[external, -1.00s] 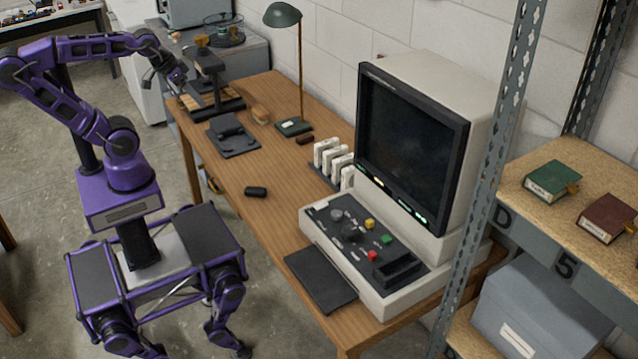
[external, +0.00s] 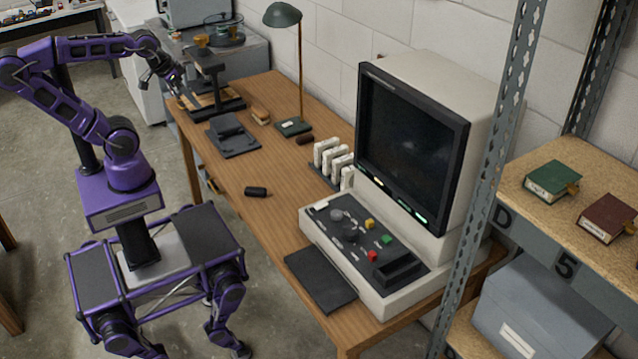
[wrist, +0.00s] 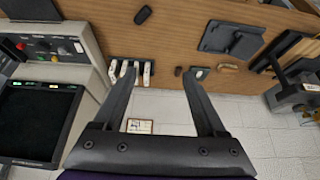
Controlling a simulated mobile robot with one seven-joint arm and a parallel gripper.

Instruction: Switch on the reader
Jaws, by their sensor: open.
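The reader (external: 478,110) is a large cream machine with a dark screen (external: 412,150), standing at the near right end of the wooden desk. Its sloping control panel (external: 350,232) has dark knobs and a yellow, a green and a red button. Small green lights show under the screen. In the wrist view the reader's screen (wrist: 40,115) and panel (wrist: 50,48) are at the left, seen upside down. My gripper (external: 180,86) is at the far end of the desk, well away from the reader. In the wrist view my gripper (wrist: 160,76) is open, with nothing between its fingers.
White upright holders (external: 333,160) stand beside the reader. A green lamp (external: 283,16), a dark flat device (external: 232,137) and a small black object (external: 255,192) are on the desk (external: 215,165). A metal shelf post (external: 488,175) rises in front of the reader's right side.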

